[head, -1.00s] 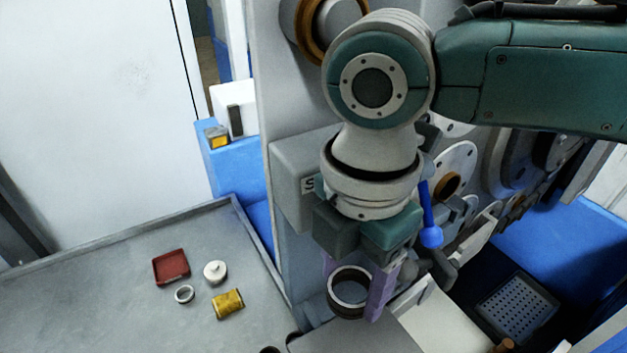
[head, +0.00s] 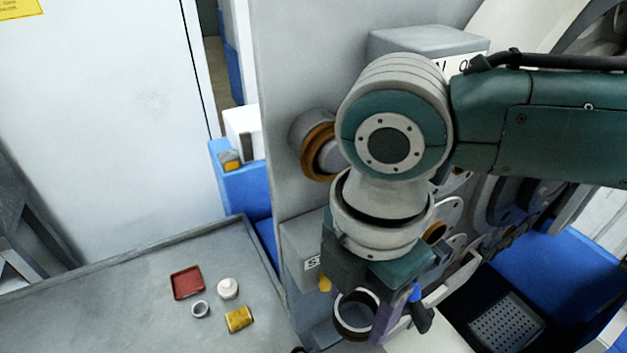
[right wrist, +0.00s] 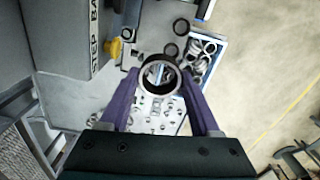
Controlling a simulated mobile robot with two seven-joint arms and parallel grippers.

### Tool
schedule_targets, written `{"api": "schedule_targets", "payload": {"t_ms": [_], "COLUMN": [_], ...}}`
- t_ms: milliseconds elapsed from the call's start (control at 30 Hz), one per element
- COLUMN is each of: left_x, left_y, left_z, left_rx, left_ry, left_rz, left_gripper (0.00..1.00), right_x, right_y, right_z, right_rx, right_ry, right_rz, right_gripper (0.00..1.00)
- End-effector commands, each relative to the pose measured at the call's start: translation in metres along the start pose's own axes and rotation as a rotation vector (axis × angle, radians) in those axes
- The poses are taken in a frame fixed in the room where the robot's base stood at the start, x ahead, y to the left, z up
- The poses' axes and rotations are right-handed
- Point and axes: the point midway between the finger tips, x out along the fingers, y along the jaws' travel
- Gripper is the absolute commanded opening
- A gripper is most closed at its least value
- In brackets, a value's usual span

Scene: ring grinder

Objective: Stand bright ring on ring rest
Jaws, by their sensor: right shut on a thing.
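My right gripper (head: 357,312) is shut on a ring (head: 351,334) with a dark outside and a bright rim. It hangs below my wrist, in the air in front of the grey machine. In the right wrist view, the ring (right wrist: 160,93) sits between the two purple fingertips of my right gripper (right wrist: 160,75), its opening facing the camera. I cannot pick out the ring rest in these views. My left gripper is out of view.
A grey bench (head: 120,310) at lower left holds a red tray (head: 187,283), a white knob-like piece (head: 228,289), a small ring (head: 200,310) and a yellow piece (head: 239,319). A machine spindle (head: 318,150) stands left of my arm. The right wrist view shows a tray of rings (right wrist: 205,50).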

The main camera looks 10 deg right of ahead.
Motion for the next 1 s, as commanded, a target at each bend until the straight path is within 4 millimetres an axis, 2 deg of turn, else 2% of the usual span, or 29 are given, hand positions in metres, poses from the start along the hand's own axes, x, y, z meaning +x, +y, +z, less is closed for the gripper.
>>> {"api": "schedule_targets", "payload": {"t_ms": [33, 500, 800, 1000], "left_x": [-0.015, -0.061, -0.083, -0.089], "left_y": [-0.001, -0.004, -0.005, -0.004], "left_z": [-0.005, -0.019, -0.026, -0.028], "left_rx": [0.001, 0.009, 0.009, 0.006], "left_ry": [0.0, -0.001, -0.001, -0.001], "left_rz": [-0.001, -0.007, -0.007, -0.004], "left_gripper": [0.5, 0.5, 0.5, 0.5], "right_x": [-0.008, -0.006, -0.004, -0.002], "right_y": [-0.008, -0.07, -0.109, -0.122], "right_z": [-0.001, -0.011, -0.016, -0.018], "right_rx": [0.0, -0.001, 0.0, 0.0], "right_ry": [0.002, 0.002, 0.001, 0.001], "right_rz": [-0.004, -0.003, -0.004, 0.001], "right_gripper": [0.02, 0.02, 0.02, 0.02]}}
